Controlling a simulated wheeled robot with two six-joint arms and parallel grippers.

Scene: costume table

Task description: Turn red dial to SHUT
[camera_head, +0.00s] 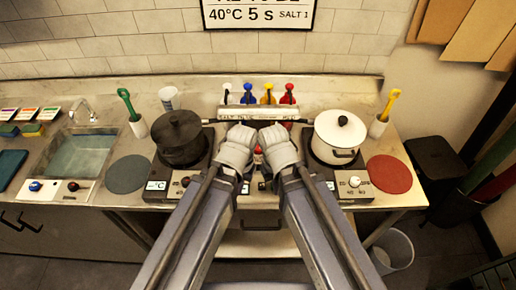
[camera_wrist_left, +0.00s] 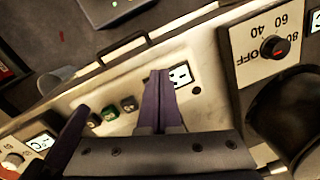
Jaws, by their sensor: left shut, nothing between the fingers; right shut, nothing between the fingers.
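A small dark red dial (camera_head: 73,186) sits on the white panel at the front of the sink, beside a blue dial (camera_head: 35,186). Its lettering is too small to read. In the head view my left gripper (camera_head: 240,143) and right gripper (camera_head: 274,143) are close together over the middle of the counter, between the two pots and well right of the sink. The left wrist view shows the left gripper (camera_wrist_left: 160,82) with fingers together and empty, over a white control strip. The right gripper is also shut and empty.
A dark pot (camera_head: 180,138) and white pot (camera_head: 340,130) stand on hobs either side of my grippers. Colored-topped bottles stand behind.

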